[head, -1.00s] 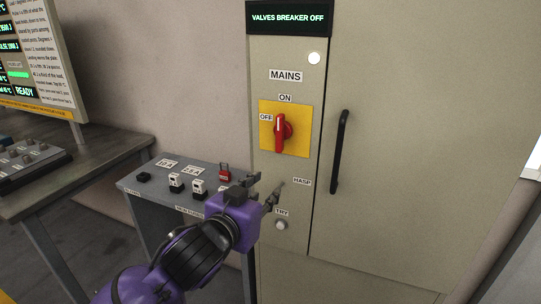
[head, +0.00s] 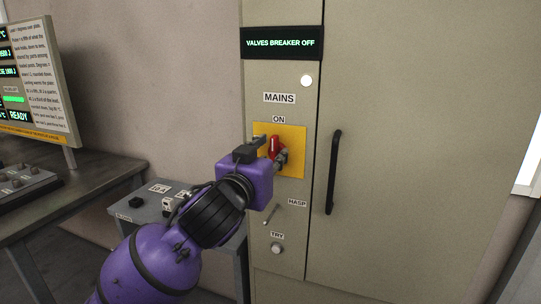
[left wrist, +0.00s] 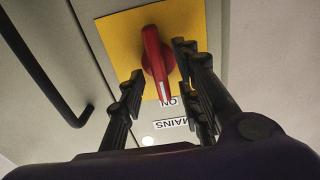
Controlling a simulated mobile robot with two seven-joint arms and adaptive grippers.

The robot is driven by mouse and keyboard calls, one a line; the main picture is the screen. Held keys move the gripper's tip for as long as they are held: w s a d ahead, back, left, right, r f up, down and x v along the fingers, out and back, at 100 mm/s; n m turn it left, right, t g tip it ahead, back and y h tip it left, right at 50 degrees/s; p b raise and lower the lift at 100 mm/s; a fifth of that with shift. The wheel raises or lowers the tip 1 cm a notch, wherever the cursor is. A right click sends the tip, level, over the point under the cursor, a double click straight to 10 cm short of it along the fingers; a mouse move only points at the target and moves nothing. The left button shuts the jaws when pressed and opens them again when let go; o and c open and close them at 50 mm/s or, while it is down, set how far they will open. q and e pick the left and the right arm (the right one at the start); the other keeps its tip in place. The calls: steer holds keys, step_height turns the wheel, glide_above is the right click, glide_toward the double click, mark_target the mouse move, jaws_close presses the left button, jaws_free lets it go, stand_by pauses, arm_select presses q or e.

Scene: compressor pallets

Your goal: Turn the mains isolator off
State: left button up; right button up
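The mains isolator is a red rotary handle (head: 275,147) on a yellow plate (head: 293,166) on the grey cabinet. In the head view the handle stands upright, toward the ON label (head: 279,119); the OFF label is hidden behind my gripper. My left gripper (head: 270,148) is at the plate, its fingers open. In the left wrist view the red handle (left wrist: 157,62) lies between the two spread fingers (left wrist: 158,85), with a gap visible on both sides. I cannot tell whether a finger touches it. My right gripper is in neither view.
A display (head: 281,43) reads VALVES BREAKER OFF. A black door handle (head: 333,172) is right of the isolator. Below are the hasp (head: 270,213) and TRY button (head: 277,249). A small bench (head: 130,213) with lock-out items stands left, partly hidden by my arm.

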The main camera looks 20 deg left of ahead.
arm_select(q)
steer(key=shift+c, duration=0.3)
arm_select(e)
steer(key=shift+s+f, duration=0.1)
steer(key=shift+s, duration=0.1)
arm_select(q)
jaws_close()
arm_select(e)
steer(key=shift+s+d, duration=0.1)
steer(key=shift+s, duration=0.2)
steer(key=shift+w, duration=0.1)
